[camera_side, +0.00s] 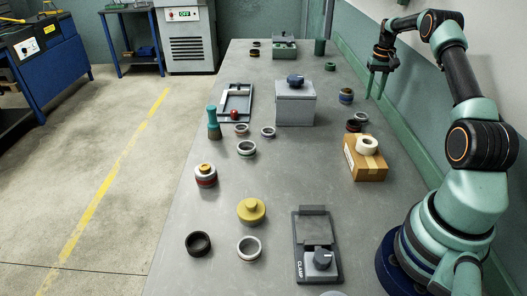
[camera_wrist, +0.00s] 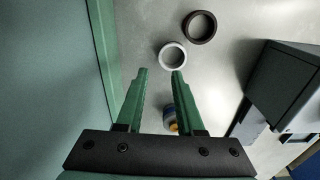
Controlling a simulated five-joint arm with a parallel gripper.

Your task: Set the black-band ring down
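My gripper (camera_side: 378,85) is open and raised above the far right part of the bench, beside the wall. In the wrist view its two green fingers (camera_wrist: 162,73) are apart with no ring between them. A dark ring (camera_side: 353,126) lies flat on the bench, close to a white ring (camera_side: 361,117); the wrist view shows the dark ring (camera_wrist: 200,27) and white ring (camera_wrist: 173,55) beyond the fingertips. Another black ring (camera_side: 198,243) lies at the near left. I cannot tell which ring is the black-band one.
A blue-banded stack (camera_side: 346,96) stands under my gripper. A grey box with a knob (camera_side: 295,105) stands left of it. A cardboard box with a tape roll (camera_side: 365,160) and a clamp fixture (camera_side: 317,250) are nearer.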

